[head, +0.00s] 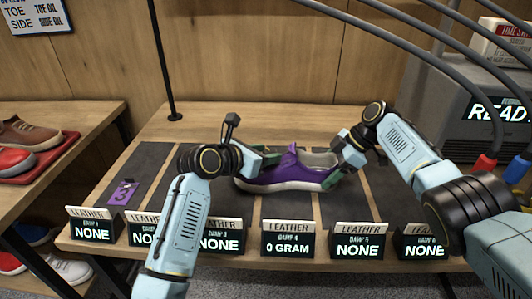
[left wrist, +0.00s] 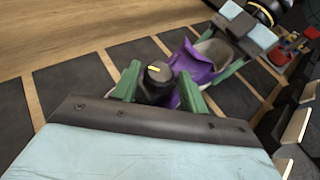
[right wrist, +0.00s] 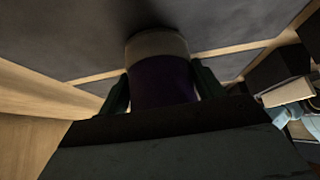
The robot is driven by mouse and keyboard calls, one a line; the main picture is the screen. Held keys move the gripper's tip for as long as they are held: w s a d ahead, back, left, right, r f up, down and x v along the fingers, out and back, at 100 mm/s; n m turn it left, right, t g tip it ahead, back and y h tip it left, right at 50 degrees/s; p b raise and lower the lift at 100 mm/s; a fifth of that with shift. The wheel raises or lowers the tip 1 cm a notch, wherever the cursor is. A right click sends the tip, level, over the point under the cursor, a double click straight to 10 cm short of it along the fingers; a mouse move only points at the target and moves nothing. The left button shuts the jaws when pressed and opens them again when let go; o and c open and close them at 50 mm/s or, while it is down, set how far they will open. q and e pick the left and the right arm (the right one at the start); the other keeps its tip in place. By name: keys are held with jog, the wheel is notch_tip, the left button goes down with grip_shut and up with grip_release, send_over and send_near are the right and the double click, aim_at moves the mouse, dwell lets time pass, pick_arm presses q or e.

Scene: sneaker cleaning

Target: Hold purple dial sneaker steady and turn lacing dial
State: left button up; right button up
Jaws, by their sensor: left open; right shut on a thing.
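The purple sneaker (head: 275,178) with a pale sole lies on the dark mats of the table, toe to the left. My right gripper (head: 337,166) is shut on its heel end; in the right wrist view the purple heel (right wrist: 162,82) is between the green fingers. My left gripper (head: 262,157) is above the front of the shoe. In the left wrist view the dark round dial (left wrist: 158,80) with a yellow mark sits between its open green fingers. I cannot tell whether they touch the dial. The left gripper hides part of the toe top in the head view.
A row of label stands (head: 289,240) lines the table's front edge. A purple card (head: 124,192) lies on the left mat. A grey machine (head: 462,110) stands at the back right. Other shoes (head: 25,135) are on a rack at the left. The mats left of the sneaker are mostly clear.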

pick_arm(q)
jog(key=shift+w+d+f, duration=0.2)
jog(key=shift+w+d, duration=0.05)
pick_arm(e)
jog(key=shift+s+d+f, duration=0.1)
jog(key=shift+f, duration=0.2)
pick_arm(q)
jog(key=c, duration=0.7)
jog(key=m+g+h, duration=0.1)
jog(key=m+g, duration=0.1)
jog(key=m+g+h, duration=0.1)
jog(key=m, duration=0.1)
jog(key=shift+w+a+g+h, duration=0.2)
jog(key=shift+g+h, duration=0.2)
jog(key=shift+w+f+m+g+h, duration=0.15)
jog(key=shift+m+g+h, duration=0.55)
jog(key=shift+m+g, duration=1.15)
jog(key=shift+g, duration=0.35)
